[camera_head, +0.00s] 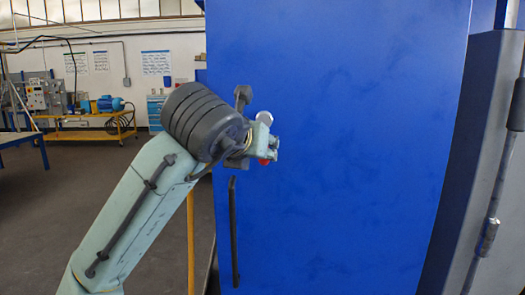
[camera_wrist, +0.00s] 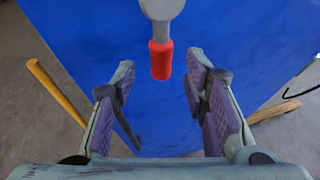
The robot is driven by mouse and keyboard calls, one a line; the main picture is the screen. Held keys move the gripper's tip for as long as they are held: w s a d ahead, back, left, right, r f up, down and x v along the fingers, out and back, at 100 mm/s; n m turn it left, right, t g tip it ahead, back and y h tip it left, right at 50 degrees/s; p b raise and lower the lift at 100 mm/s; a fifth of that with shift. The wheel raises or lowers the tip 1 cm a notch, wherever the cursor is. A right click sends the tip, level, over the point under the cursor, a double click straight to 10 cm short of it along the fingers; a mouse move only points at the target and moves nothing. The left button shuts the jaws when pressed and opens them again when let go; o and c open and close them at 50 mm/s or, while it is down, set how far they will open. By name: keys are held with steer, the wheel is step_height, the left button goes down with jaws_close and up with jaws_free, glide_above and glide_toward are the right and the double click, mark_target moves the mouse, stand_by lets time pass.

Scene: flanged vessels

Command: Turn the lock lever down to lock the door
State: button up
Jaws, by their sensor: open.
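The blue door (camera_head: 340,130) fills the middle of the head view and stands upright. The lock lever has a round grey hub (camera_head: 264,117) near the door's left edge. Its red grip (camera_head: 263,161) shows below the hub, partly hidden by my gripper (camera_head: 271,148). In the wrist view the lever's grey shank (camera_wrist: 162,30) and red grip (camera_wrist: 160,60) point down the picture from the hub. My gripper (camera_wrist: 161,95) is open, its purple-padded fingers spread to either side. The red grip is ahead of the gap, and no contact shows.
A dark vertical handle bar (camera_head: 234,232) is on the door below the lever. A yellow post (camera_head: 191,240) stands left of the door. A grey upright panel (camera_head: 480,150) is at the right. A workbench with machines (camera_head: 75,100) is far off at the left, with open floor before it.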

steer(key=v, duration=0.6)
steer(key=shift+s, duration=0.3)
steer(key=shift+r, duration=0.1)
